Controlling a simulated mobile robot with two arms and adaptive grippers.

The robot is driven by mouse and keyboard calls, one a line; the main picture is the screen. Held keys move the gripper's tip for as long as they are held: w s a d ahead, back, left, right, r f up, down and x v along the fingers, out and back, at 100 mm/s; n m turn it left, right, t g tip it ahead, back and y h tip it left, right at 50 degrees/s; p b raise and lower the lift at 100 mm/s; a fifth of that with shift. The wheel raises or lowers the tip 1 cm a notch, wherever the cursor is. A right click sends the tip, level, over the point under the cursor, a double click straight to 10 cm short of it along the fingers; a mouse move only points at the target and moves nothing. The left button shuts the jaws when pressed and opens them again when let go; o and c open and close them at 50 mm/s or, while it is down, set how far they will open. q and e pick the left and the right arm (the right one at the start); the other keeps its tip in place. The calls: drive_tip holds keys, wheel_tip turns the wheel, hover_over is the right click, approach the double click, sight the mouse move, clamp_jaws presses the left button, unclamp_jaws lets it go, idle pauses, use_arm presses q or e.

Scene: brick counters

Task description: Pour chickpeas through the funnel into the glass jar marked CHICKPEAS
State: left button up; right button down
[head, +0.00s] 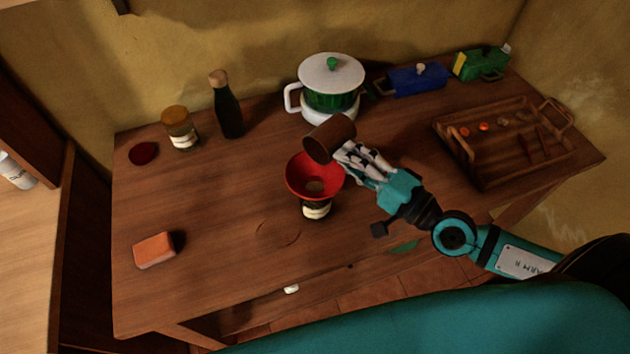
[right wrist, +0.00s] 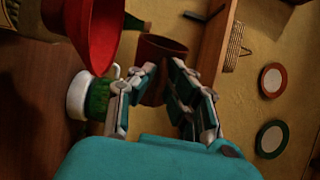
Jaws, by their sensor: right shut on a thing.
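A red funnel (head: 314,177) sits in the mouth of a glass jar (head: 316,210) with a pale label, near the middle of the table. The label's writing is too small to read. Some tan matter shows at the bottom of the funnel. My right gripper (head: 344,152) is shut on a brown cup (head: 330,138) and holds it tilted, its mouth toward the left, over the far rim of the funnel. The right wrist view shows the cup (right wrist: 160,52) between the fingers (right wrist: 163,88) and the funnel (right wrist: 95,35) at upper left. The cup's contents are hidden. My left gripper is not in view.
A white-lidded green pot (head: 331,80) stands behind the funnel. A dark bottle (head: 227,108) and a jar with an amber lid (head: 180,128) stand at back left. An orange sponge (head: 154,250) lies front left. A wooden tray (head: 490,165) sits at right. The left-middle tabletop is clear.

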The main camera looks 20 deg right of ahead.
drive_tip(key=shift+s+a+r+n+p, duration=0.15)
drive_tip(key=shift+n+p, duration=0.2)
drive_tip(key=shift+n, duration=0.2)
drive_tip(key=shift+a+r+n+p, duration=0.1)
drive_tip(key=shift+n+p, duration=0.25)
drive_tip(key=shift+n, duration=0.2)
idle(2.1)
